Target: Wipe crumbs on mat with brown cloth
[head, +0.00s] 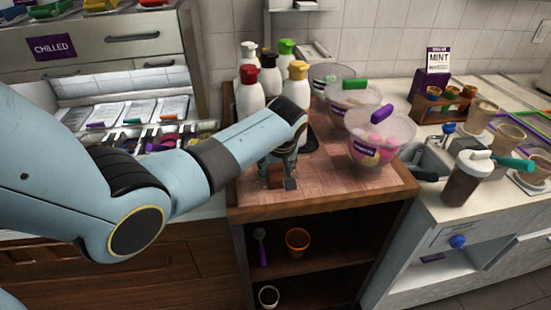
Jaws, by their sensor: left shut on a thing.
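My left gripper (279,184) reaches in from the left and points down at the wooden cart top (345,190). It is shut on a small brown thing (276,177) that looks like the brown cloth, mostly hidden by the fingers, at or just above the surface. A dark patch, perhaps the mat's edge, shows behind the gripper (311,141), partly covered by my wrist. I cannot make out crumbs. My right gripper is not in view.
Squeeze bottles (270,75) stand close behind my wrist. Clear bowls with toppings (380,135) stand to the right of the gripper. The cart top's front right is bare. A shaker cup (466,178) stands on the right counter.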

